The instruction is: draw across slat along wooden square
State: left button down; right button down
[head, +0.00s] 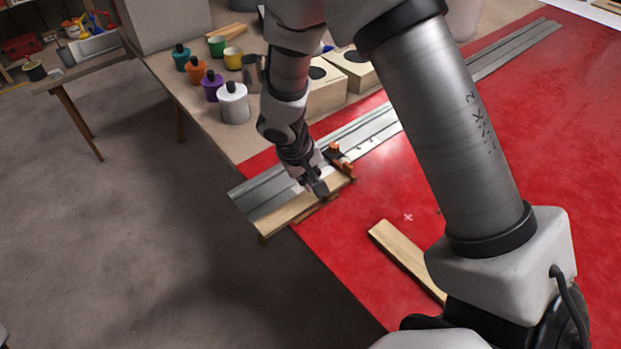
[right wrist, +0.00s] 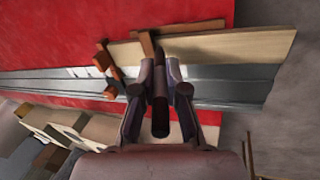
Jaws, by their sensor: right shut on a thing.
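The pale wooden slat (head: 283,215) lies along the near side of a metal rail, its left end past the red table's edge. It also shows in the right wrist view (right wrist: 235,44). A darker brown wooden square (right wrist: 146,43) sits at the slat, one part along its edge and a short part across it. My right gripper (head: 318,187) is over the slat, beside the square. In the right wrist view its fingers (right wrist: 160,90) are shut on a dark, pen-like thing (right wrist: 160,118). Whether its tip touches the slat is hidden. My left gripper is out of view.
An orange and black clamp (head: 341,162) stands at the slat's right end, beside the metal rail (head: 262,192). A loose wooden strip (head: 400,250) lies on the red surface (head: 350,240). Paint pots (head: 233,103) and pale boxes (head: 327,95) stand behind the rail.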

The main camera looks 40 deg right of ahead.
jog(key=shift+f+b, duration=0.35)
jog(key=shift+b, duration=0.25)
dwell(1.5)
jog(key=shift+w, duration=0.3)
jog(key=shift+w+a, duration=0.1)
jog(key=shift+w, duration=0.5)
jog(key=shift+w, duration=0.25)
jog(key=shift+w, duration=0.2)
jog(key=shift+w+a+r, duration=0.1)
jog(key=shift+w, duration=0.25)
